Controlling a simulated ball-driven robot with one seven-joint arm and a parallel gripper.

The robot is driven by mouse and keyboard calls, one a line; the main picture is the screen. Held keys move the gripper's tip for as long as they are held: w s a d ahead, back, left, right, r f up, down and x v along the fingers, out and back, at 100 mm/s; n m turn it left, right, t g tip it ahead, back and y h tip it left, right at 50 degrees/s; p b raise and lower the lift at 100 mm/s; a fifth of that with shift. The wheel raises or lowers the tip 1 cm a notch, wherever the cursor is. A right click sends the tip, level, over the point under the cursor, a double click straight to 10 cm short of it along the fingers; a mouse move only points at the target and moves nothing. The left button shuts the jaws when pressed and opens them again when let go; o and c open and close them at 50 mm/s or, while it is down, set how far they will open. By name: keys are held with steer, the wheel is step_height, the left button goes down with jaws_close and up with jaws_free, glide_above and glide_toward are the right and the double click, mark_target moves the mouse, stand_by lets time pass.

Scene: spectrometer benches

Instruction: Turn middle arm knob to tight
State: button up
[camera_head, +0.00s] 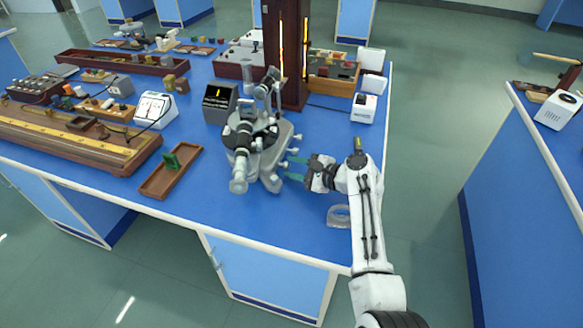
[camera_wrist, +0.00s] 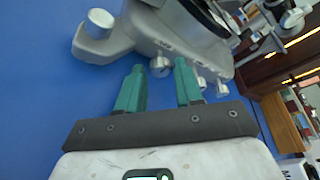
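The grey metal spectrometer (camera_head: 262,150) stands on the blue bench. Several small silver knobs stick out on its right side, facing my gripper (camera_head: 291,168). In the wrist view one small silver knob (camera_wrist: 160,67) lies in line with the gap between my two green fingertips (camera_wrist: 158,68). The fingers are open and apart, with no contact visible; I cannot tell whether the tips reach past the knob. Two other knobs (camera_wrist: 202,83) (camera_wrist: 222,88) sit to the right of the right finger. A larger round knob (camera_wrist: 98,22) is at the upper left, on the spectrometer's base. The knob markings are too small to read.
A wooden tray (camera_head: 157,190) with a green block is left of the spectrometer. A dark box with a display (camera_head: 217,104) and a tall brown lamp housing (camera_head: 294,60) stand behind.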

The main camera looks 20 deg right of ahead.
steer(key=shift+w+a+f, duration=0.2)
steer(key=shift+w+a, duration=0.2)
steer(key=shift+w, duration=0.1)
steer(key=shift+c, duration=0.4)
jaws_close()
